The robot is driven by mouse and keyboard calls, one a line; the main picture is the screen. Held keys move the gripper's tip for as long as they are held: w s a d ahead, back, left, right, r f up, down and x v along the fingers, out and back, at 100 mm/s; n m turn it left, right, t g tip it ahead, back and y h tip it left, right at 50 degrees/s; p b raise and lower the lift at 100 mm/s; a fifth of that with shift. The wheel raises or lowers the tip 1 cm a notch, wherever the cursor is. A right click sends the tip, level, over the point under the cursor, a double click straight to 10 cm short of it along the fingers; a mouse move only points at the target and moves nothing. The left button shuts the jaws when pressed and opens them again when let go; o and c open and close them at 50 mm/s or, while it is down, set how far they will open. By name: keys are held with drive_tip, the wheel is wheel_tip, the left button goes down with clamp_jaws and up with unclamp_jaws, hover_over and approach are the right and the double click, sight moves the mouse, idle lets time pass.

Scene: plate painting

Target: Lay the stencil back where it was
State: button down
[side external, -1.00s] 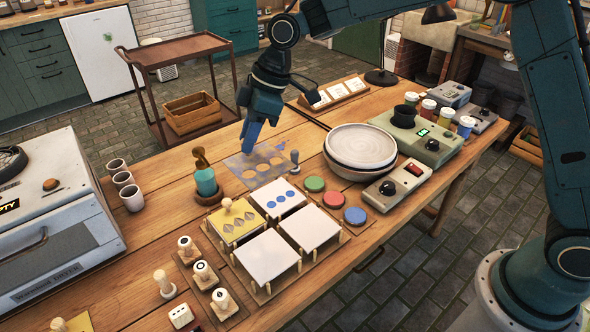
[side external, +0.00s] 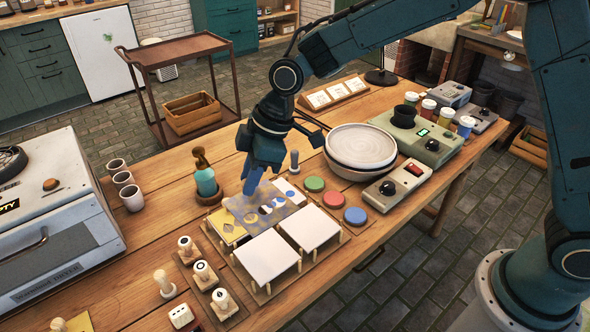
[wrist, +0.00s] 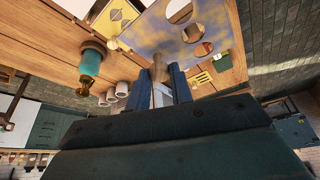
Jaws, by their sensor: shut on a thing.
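The stencil (side external: 283,212), a thin grey sheet with a row of round holes, is over the two back tiles of the rack. My gripper (side external: 250,188) is shut on its wooden handle (wrist: 159,70). In the wrist view the stencil (wrist: 165,38) has yellow smudges and hangs just past the fingertips. It partly covers the yellow tile (side external: 222,227) with leaf shapes and most of the white tile with blue dots. Blue and pale patches show through its holes. I cannot tell how high it is above the tiles.
Two blank white tiles (side external: 267,256) fill the front of the rack. A teal bottle (side external: 205,178) stands left, with stamps (side external: 186,246) nearer the front. Red, green and blue pads (side external: 333,200) and stacked bowls (side external: 361,147) lie right.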

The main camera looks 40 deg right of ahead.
sight(276, 190)
wheel_tip(276, 190, down, 11)
drive_tip(key=shift+f, duration=0.1)
idle(0.3)
drive_tip(key=shift+f, duration=2.15)
drive_tip(key=shift+f, duration=0.15)
drive_tip(key=c, duration=1.2)
unclamp_jaws()
drive_tip(key=shift+c, duration=0.2)
drive_tip(key=shift+v, duration=0.75)
drive_tip(key=v, duration=1)
drive_tip(key=shift+r, duration=0.4)
